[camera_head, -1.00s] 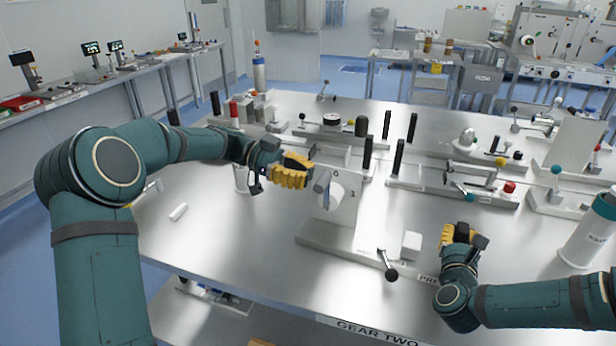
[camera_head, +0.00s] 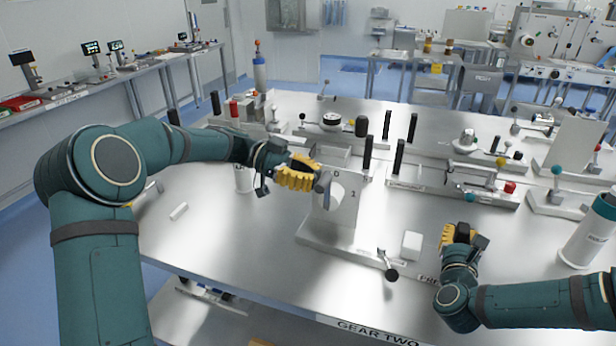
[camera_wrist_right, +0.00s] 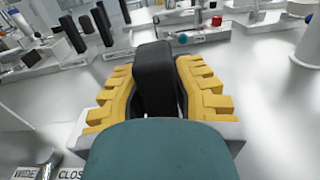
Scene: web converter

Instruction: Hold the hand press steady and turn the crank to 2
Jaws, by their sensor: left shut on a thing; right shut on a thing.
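My right gripper (camera_head: 462,236), right of the plate, is shut on a black block (camera_wrist_right: 154,75), which stands between the yellow fingers in the right wrist view. A label starting "PRE" (camera_head: 428,280) lies beside that gripper; the press body is mostly hidden.
A white cylinder with a teal top (camera_head: 590,235) is at the right. Black posts and fixtures line the back. The table's front left is mostly clear.

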